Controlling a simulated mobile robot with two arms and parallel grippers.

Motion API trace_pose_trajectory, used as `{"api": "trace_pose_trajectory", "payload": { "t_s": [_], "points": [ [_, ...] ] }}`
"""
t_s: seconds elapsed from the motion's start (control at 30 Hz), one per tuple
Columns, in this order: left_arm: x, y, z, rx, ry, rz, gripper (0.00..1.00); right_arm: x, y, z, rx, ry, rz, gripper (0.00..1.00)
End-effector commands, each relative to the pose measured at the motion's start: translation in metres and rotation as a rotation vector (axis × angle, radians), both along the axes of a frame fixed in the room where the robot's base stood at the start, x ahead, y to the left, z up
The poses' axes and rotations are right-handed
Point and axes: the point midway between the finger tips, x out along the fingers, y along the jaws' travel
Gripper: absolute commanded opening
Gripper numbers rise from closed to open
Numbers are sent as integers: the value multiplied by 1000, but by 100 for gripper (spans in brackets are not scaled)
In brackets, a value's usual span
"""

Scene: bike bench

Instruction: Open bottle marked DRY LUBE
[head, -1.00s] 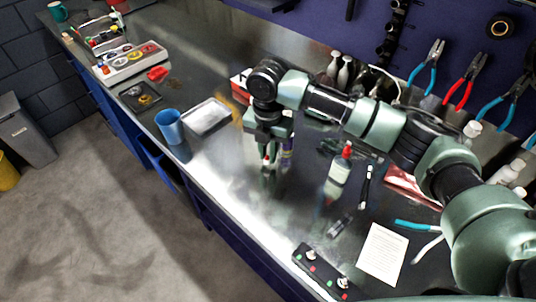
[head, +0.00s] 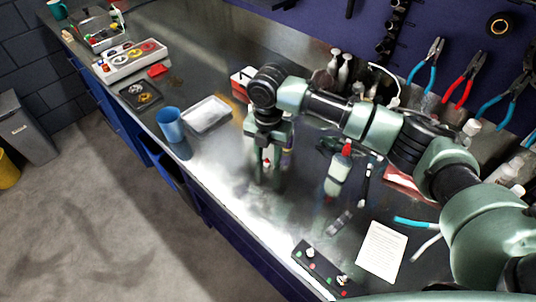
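My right gripper (head: 266,175) points down over the middle of the bench, its arm coming in from the right. A small red and white tip (head: 267,163) shows at its fingers; I cannot tell whether they grip it or it is behind them. A bottle with a purple part (head: 287,158) stands just right of the gripper, partly hidden. A pale bottle with a red cap (head: 338,172) stands farther right, apart from the gripper. No label reading DRY LUBE can be made out at this size. My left gripper is not in view.
A blue cup (head: 170,125) and a silver tray (head: 207,116) are left of the gripper. A white paper (head: 382,251) and a black switch box (head: 320,270) lie near the front right. Pliers (head: 461,84) hang on the back wall. The bench front by the gripper is clear.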

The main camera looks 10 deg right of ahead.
Motion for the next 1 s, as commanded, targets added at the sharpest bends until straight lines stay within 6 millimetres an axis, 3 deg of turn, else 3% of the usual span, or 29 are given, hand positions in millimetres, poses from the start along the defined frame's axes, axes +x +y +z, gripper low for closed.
{"api": "trace_pose_trajectory", "payload": {
  "t_s": [0.17,0.43,0.6,0.77,1.0],
  "points": [
    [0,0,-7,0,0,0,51,2,0,22,2,-6,0,36],
    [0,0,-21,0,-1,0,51,2,1,80,2,-6,0,36],
    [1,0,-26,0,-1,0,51,1,1,107,2,-3,0,36],
    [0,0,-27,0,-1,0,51,1,0,119,0,0,0,36],
    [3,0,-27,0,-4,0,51,1,0,121,0,0,-1,36]
  ]
}}
